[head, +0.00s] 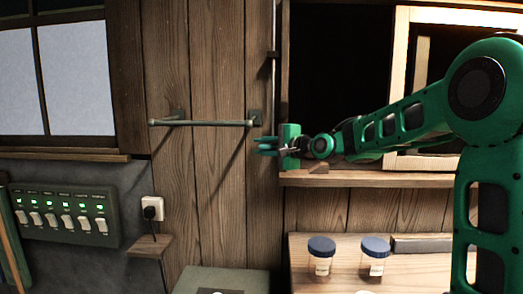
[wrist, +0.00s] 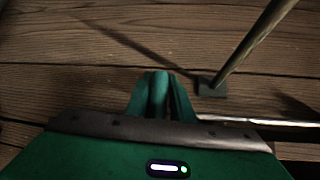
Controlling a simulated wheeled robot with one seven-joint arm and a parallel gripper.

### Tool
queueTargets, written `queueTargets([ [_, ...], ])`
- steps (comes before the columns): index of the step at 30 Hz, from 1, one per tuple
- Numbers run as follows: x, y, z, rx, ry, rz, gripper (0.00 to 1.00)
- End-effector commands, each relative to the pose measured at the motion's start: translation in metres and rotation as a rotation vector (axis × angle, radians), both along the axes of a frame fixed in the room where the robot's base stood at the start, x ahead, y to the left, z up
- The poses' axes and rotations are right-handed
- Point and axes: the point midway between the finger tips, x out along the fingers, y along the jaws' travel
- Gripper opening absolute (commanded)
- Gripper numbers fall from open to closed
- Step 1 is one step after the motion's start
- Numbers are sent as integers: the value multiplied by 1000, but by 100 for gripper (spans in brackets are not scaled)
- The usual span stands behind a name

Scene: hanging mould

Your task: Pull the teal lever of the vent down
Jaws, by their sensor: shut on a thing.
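My gripper (head: 266,146) is in front of the plank wall, just left of the window opening, with its fingers pointing left. In the wrist view my gripper (wrist: 160,85) is closed around a narrow rounded teal piece (wrist: 158,94), which I take to be the teal lever. A thin pale rod (wrist: 260,121) runs right from beside the fingers. In the head view a thin upright rod (head: 274,80) runs along the opening's left edge above my gripper. The lever is mostly hidden by my fingers, and the vent cannot be made out clearly.
A metal rail (head: 205,123) is fixed to the planks left of my gripper. A wooden sill (head: 385,179) lies below my arm. Two blue-lidded jars (head: 321,256) (head: 373,256) stand lower down. A switch panel (head: 62,211) and socket (head: 152,209) are at the left.

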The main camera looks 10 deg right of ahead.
Motion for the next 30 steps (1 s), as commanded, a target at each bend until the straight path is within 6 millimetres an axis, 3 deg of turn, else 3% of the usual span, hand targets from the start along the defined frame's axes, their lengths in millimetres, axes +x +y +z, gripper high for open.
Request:
queueTargets([
  [9,1,-3,-46,4,9,-4,0],
  [18,1,-4,-48,0,2,-7,0],
  [19,1,-4,-48,0,2,-7,25],
  [21,1,-4,-47,0,1,-7,36],
  [30,-1,-3,-47,1,2,-4,36],
])
